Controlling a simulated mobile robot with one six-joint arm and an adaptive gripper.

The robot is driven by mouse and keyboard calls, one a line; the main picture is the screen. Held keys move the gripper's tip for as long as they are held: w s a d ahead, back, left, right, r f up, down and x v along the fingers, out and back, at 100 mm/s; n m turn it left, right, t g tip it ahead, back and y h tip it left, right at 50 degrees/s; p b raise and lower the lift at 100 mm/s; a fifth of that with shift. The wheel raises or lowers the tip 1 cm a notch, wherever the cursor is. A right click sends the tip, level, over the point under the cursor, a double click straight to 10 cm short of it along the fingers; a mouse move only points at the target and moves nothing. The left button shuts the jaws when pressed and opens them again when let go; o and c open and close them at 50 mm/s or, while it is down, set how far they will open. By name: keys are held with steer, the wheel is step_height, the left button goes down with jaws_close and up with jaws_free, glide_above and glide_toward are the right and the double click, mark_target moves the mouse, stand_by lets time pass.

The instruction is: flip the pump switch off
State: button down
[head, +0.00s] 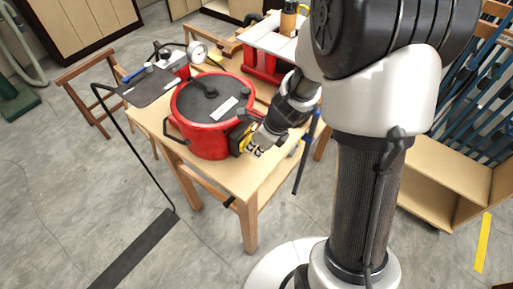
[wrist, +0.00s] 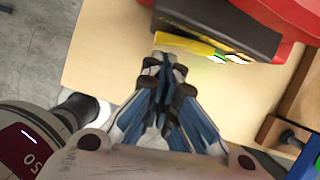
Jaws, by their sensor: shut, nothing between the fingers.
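The black and yellow control box (head: 240,137) stands on the wooden table against the right side of a red pot (head: 206,113). In the wrist view the dark box (wrist: 220,32) shows from above, with its yellow front (wrist: 187,43) toward my gripper. Bright green and white patches show on that front. The switch lever and its position cannot be made out. My gripper (head: 254,150) is beside the yellow front in the head view. In the wrist view my gripper (wrist: 170,62) is shut and empty, fingertips close to the yellow front; contact cannot be told.
The wooden table (head: 252,186) has bare top in front of the box. A gauge (head: 197,51) and a dark mat (head: 148,87) are behind the pot. A blue clamp (wrist: 292,138) is at the lower right.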

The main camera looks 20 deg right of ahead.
steer(key=shift+w+a+r+m+p, duration=0.15)
steer(key=shift+a+m+p, duration=0.25)
steer(key=shift+a+m, duration=0.25)
steer(key=shift+d, duration=0.15)
steer(key=shift+w+d, duration=0.1)
steer(key=shift+d, duration=0.05)
steer(key=shift+w+d, duration=0.3)
steer(key=shift+d, duration=0.35)
